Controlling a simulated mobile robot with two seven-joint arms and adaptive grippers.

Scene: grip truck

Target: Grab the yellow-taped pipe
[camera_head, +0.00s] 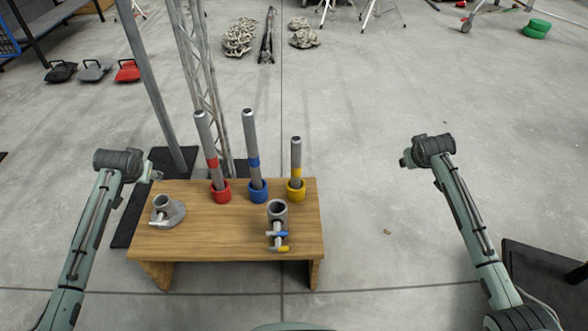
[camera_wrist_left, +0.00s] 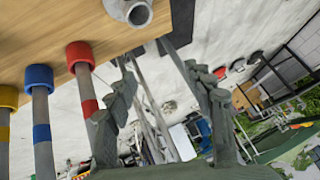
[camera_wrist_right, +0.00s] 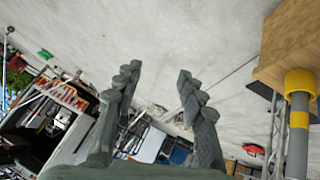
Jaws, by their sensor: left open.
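The yellow-taped pipe (camera_head: 296,152) stands upright in a yellow ring holder (camera_head: 296,194) at the right of the wooden table's back row. It is shorter than the other two pipes. In the right wrist view the pipe (camera_wrist_right: 297,152) shows at the right edge with its yellow tape. In the left wrist view part of it (camera_wrist_left: 4,150) shows at the left edge. My left gripper (camera_wrist_left: 158,65) is open and empty, beside the table's left side. My right gripper (camera_wrist_right: 157,72) is open and empty, out to the right of the table and apart from the pipe.
A red-taped pipe (camera_head: 207,142) and a blue-taped pipe (camera_head: 251,145) stand in matching holders on the table (camera_head: 200,241). Two grey clamps (camera_head: 166,213) (camera_head: 277,211) sit nearer the front. A metal truss (camera_head: 203,75) rises behind. Floor between the table and my right arm is clear.

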